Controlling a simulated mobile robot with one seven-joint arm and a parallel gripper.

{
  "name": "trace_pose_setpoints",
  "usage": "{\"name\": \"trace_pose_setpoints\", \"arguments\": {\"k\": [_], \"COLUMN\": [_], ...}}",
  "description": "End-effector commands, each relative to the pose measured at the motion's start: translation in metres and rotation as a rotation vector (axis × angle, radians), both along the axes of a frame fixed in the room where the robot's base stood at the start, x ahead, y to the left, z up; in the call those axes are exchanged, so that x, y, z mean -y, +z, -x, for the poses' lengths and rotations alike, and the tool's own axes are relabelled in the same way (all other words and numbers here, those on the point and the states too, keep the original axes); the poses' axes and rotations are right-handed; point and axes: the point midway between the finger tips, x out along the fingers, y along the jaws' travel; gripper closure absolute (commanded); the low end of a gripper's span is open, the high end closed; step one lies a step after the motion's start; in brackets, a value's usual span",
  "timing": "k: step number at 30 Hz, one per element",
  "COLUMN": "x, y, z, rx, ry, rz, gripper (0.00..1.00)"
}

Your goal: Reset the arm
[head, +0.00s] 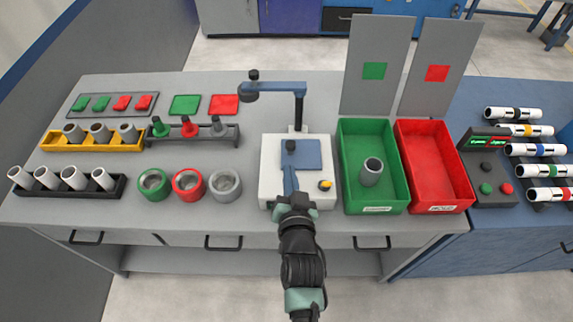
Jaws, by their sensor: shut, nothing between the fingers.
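My arm reaches in from the bottom middle, and my gripper (294,203) is at the front edge of the white station (268,178). It is shut, and I see nothing held in it. Its fingertips are hard to make out against the station. A grey pipe (371,172) stands upright in the green bin (397,176), to the right of my gripper and apart from it. The red bin (432,160) beside it is empty.
A blue bracket (285,87) overhangs the station. To the left are a black rack (112,190) and a yellow rack (101,143) with grey pipes, and three rings (188,184). A button box (490,170) stands right of the bins.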

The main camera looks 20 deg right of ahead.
Motion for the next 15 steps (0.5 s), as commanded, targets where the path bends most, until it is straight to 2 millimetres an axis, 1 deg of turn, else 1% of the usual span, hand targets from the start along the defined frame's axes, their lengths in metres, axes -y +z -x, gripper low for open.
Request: {"name": "trace_pose_setpoints", "arguments": {"k": [8,10,11,13,14,15], "x": [0.0,-0.001,-0.002,-0.006,-0.008,-0.011], "y": [0.001,0.008,0.015,0.039,0.055,0.078], "z": [0.0,-0.003,-0.007,-0.017,-0.023,-0.031], "rx": [0.0,0.011,0.021,0.055,0.078,0.11], "ry": [0.0,0.004,0.007,0.021,0.028,0.039], "rz": [0.0,0.005,0.01,0.029,0.041,0.059], "gripper": [1.0,1.0,1.0,1.0,1.0,1.0]}}
